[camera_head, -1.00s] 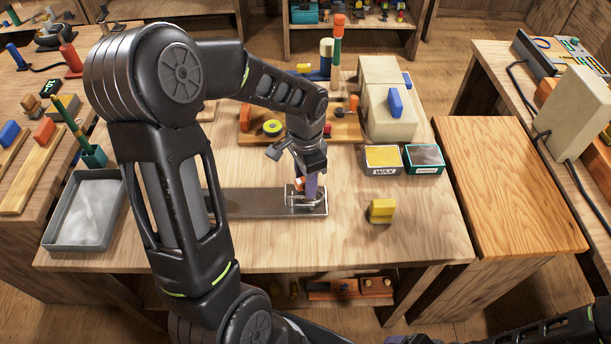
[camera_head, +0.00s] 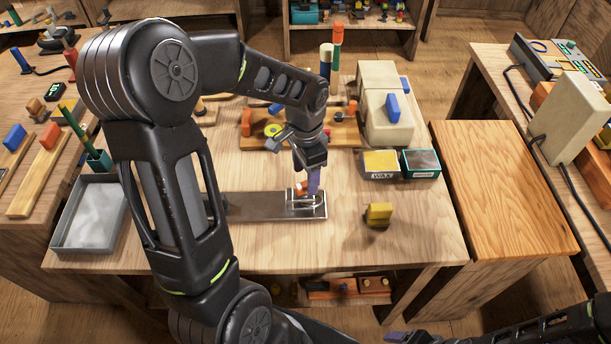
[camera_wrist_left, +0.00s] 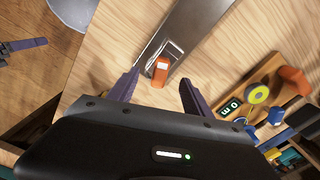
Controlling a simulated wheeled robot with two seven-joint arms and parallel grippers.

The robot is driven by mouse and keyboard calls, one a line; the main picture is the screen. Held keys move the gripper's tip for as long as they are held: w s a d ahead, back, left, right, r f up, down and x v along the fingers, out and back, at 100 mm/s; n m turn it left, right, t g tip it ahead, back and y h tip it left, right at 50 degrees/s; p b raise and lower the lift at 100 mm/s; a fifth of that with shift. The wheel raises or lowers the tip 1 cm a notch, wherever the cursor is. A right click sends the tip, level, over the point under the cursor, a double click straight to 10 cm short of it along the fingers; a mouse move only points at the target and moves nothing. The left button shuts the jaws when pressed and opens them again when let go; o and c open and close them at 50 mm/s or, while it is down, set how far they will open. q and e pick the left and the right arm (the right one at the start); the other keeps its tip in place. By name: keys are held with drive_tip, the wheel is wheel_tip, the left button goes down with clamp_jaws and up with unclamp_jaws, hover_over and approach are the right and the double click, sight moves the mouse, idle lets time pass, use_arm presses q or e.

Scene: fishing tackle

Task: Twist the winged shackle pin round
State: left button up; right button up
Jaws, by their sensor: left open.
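The winged shackle pin has an orange head (camera_head: 300,187), which also shows in the left wrist view (camera_wrist_left: 160,71). It sits in a metal shackle (camera_wrist_left: 172,50) at the right end of a flat grey metal plate (camera_head: 262,205) on the bench. My left gripper (camera_head: 312,188) points down at the shackle. In the left wrist view its purple fingers (camera_wrist_left: 160,78) are open, one on each side of the orange head, with gaps between; I see no contact. In the head view a finger partly hides the shackle.
A yellow block (camera_head: 379,213) stands right of the plate. A wax tin (camera_head: 381,164) and a green tin (camera_head: 421,163) lie behind it. A wooden board with coloured parts (camera_head: 343,135) is at the back. A grey tray (camera_head: 91,213) is at left. The front right bench is clear.

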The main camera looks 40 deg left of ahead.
use_arm(q)
wheel_tip(320, 180, up, 2)
drive_tip(key=shift+r+p, duration=0.25)
drive_tip(key=shift+p, duration=0.35)
drive_tip(key=shift+f, duration=0.1)
drive_tip(key=shift+c, duration=0.6)
drive_tip(key=shift+b, duration=0.4)
drive_tip(key=shift+c, duration=0.6)
wheel_tip(320, 180, up, 2)
drive_tip(key=b, duration=0.4)
drive_tip(key=shift+c, duration=0.4)
drive_tip(key=shift+r, duration=0.35)
drive_tip(key=shift+f, duration=0.1)
drive_tip(key=shift+f+b, duration=3.5)
drive_tip(key=shift+f, duration=1.25)
